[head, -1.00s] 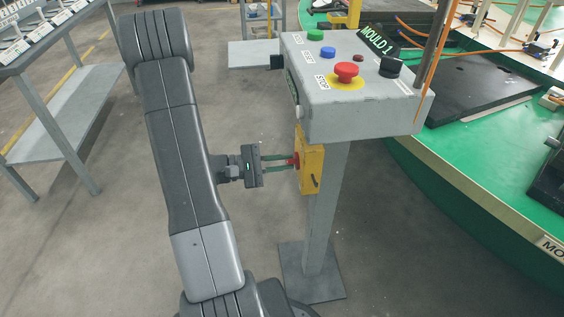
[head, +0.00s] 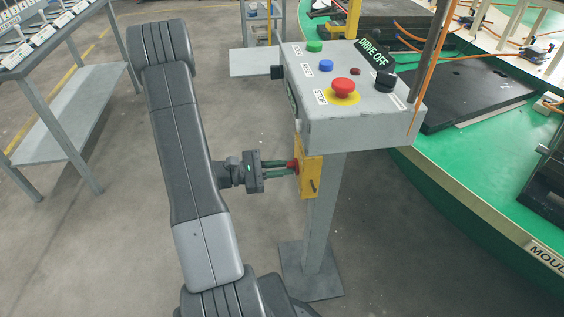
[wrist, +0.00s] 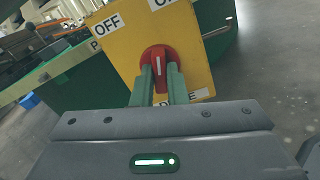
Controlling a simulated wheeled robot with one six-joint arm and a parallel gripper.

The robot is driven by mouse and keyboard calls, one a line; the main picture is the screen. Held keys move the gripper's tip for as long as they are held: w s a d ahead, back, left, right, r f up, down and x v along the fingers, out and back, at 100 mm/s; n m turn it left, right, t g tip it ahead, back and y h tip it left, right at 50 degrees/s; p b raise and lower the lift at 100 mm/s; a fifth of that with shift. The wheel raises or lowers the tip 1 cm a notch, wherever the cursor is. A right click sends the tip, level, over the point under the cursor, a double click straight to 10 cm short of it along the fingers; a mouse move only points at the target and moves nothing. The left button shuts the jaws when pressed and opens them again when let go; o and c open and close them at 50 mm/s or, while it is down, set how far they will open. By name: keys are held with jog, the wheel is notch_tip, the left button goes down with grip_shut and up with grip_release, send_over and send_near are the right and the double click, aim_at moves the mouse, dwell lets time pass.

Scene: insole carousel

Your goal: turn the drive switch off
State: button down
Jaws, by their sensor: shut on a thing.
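The drive switch is a red knob (wrist: 158,60) with a white line, on the front of a yellow box (wrist: 128,62). In the wrist view the box looks tilted, with an OFF label (wrist: 107,27) at upper left and another label at the top, partly cut off. The knob's white line runs about upright in that picture. In the head view the yellow box (head: 312,172) sits on the post under a grey console. My gripper (head: 289,168) is shut on the red knob, its green fingers on either side. The console's display (head: 376,50) reads DRIVE OFF.
The grey console (head: 350,128) above carries green, blue, red and black controls, including a red STOP button (head: 343,87). A green carousel (head: 470,160) stands at the right. A grey rack (head: 75,105) stands at the left. The floor between is clear.

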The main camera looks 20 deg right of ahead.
jog(key=n+p, duration=0.5)
jog(key=n, duration=0.2)
jog(key=shift+r, duration=0.15)
jog(key=n+p, duration=0.3)
jog(key=n, duration=0.2)
jog(key=shift+n, duration=0.3)
jog(key=shift+f, duration=0.2)
jog(key=c, duration=1.4)
grip_release()
jog(key=shift+c, duration=0.2)
jog(key=shift+a, duration=0.15)
jog(key=v, duration=1.3)
jog(key=shift+a, duration=0.3)
